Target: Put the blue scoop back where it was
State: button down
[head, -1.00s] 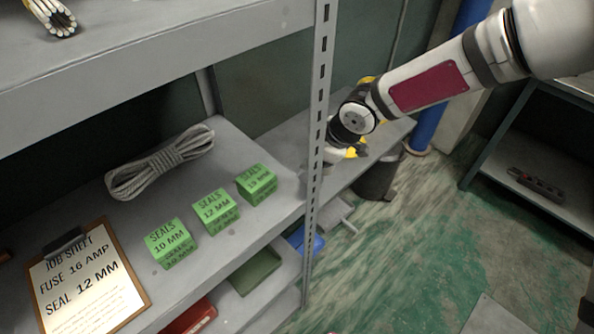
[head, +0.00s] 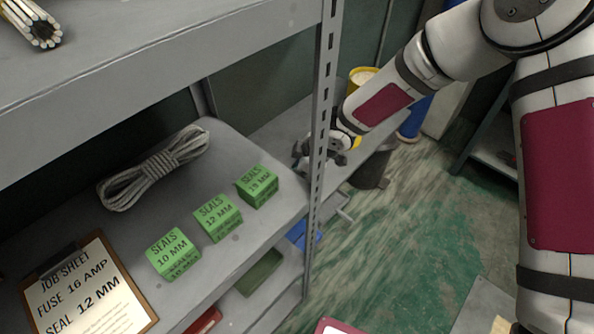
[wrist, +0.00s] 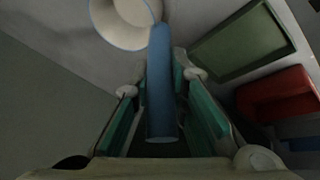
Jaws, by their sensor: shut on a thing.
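My gripper (wrist: 161,83) is shut on the blue handle of the scoop (wrist: 160,95), which lies between its green finger pads in the wrist view. A pale, round, cup-like thing (wrist: 120,24) is at the handle's far end; I cannot tell whether it is part of the scoop or a separate container. In the head view my gripper (head: 308,152) is over the shelf at the upright post, partly hidden by it. I cannot make out the scoop there.
Green seal boxes (head: 218,217), coiled rope (head: 155,168) and a clipboard (head: 88,290) occupy the near shelf. A perforated post (head: 322,120) stands by my gripper. Below are green (head: 260,272), red (head: 205,321) and blue (head: 303,234) trays. A yellow container (head: 363,78) is behind my arm.

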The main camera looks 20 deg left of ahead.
jog(key=shift+f, duration=0.45)
jog(key=c, duration=1.6)
grip_release()
jog(key=p+v, duration=0.1)
jog(key=v, duration=1.1)
